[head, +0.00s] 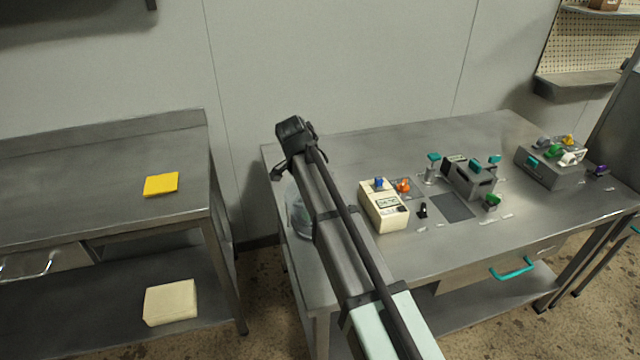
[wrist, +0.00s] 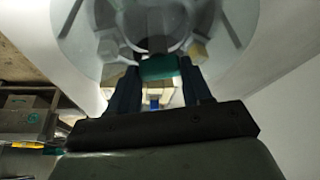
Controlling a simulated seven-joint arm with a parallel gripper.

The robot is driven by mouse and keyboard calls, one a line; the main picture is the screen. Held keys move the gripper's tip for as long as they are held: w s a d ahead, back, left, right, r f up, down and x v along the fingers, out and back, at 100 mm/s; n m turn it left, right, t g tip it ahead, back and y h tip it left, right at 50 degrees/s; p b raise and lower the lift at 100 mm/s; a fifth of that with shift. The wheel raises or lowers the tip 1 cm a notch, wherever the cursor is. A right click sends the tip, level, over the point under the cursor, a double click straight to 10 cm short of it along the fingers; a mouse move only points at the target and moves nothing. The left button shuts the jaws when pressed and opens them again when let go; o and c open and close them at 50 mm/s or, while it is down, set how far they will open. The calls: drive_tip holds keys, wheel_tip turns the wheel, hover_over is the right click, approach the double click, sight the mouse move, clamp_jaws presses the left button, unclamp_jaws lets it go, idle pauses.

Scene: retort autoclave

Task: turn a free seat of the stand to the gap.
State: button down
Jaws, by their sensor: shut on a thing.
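The stand (wrist: 80,28) fills the top of the wrist view as a round, pale, see-through disc with darker spokes. In the head view its pale rounded edge (head: 297,212) shows at the table's left end, mostly hidden behind my arm. My gripper (wrist: 160,75) is shut on a teal piece (wrist: 158,67) in front of the stand's dark centre. A greyish block (wrist: 108,46) and a tan block (wrist: 198,52) show at either side of it. I cannot tell which seats are free or where the gap is.
A cream device (head: 383,207) with a display stands right of my arm. Beyond it are a grey block fixture (head: 468,178) and a grey box (head: 550,168) with coloured parts on top. The left table (head: 100,200) holds a yellow pad (head: 161,184) and is otherwise clear.

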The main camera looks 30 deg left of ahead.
idle(0.3)
drive_tip(key=shift+c, duration=2.4)
unclamp_jaws()
drive_tip(key=v, duration=1.3)
drive_tip(key=shift+r, duration=0.4)
drive_tip(key=shift+s, duration=0.1)
